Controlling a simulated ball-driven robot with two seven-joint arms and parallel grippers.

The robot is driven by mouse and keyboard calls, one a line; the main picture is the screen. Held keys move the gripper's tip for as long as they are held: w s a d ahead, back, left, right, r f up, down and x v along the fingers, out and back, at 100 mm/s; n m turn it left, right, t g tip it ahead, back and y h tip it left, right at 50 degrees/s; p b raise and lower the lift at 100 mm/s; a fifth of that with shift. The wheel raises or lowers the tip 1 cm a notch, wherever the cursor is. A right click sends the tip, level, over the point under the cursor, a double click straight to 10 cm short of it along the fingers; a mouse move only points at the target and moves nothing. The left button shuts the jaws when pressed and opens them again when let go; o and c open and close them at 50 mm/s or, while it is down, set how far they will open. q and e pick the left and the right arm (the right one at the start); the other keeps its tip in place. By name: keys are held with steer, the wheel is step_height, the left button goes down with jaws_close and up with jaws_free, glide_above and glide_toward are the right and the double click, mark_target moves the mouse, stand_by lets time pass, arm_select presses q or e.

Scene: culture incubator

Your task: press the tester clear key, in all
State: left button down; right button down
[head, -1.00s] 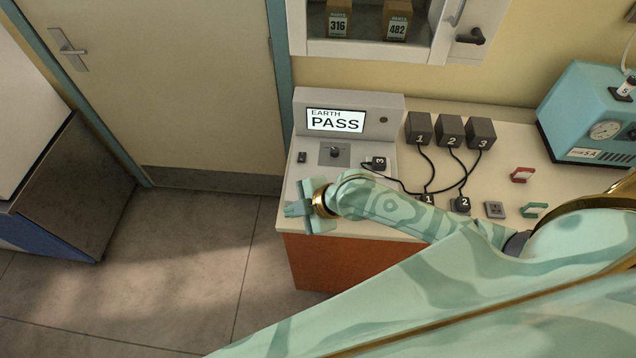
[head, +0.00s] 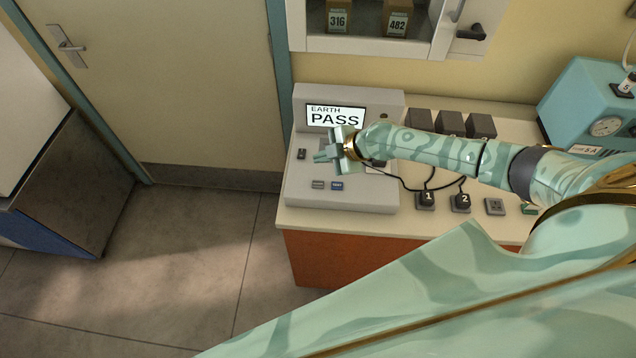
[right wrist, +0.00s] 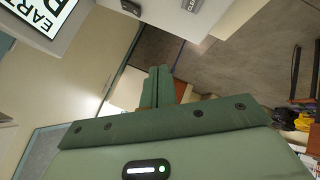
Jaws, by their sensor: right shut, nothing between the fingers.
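The grey tester (head: 362,200) stands at the left end of the bench, its screen (head: 336,118) reading EARTH PASS. Two small keys sit on its front panel: a grey one (head: 318,185) and a blue one (head: 337,185). Their lettering is too small to read in the head view, but the right wrist view shows a pale key marked CLEAR (right wrist: 190,4) at its top edge. My right gripper (head: 322,157) is shut and empty, above the panel behind the keys, apart from them. Its closed fingers also show in the right wrist view (right wrist: 157,82). My left gripper is out of view.
A small dark switch (head: 301,154) is on the tester's left side. Black adapters (head: 450,122) with cables to plugs 1 (head: 427,199) and 2 (head: 461,202) lie to the right. A teal machine (head: 590,105) stands at the right. Floor is clear left of the bench.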

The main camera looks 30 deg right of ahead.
mark_target(322, 185)
step_height(322, 185, down, 8)
steer(key=b, duration=0.6)
steer(key=shift+f+b, duration=0.45)
steer(key=shift+b, duration=0.05)
stand_by(1.4)
steer(key=shift+f+b, duration=0.35)
steer(key=shift+b, duration=0.2)
steer(key=shift+f+b, duration=0.35)
steer(key=shift+b, duration=0.1)
stand_by(0.5)
steer(key=shift+r+p, duration=0.45)
steer(key=shift+r, duration=0.35)
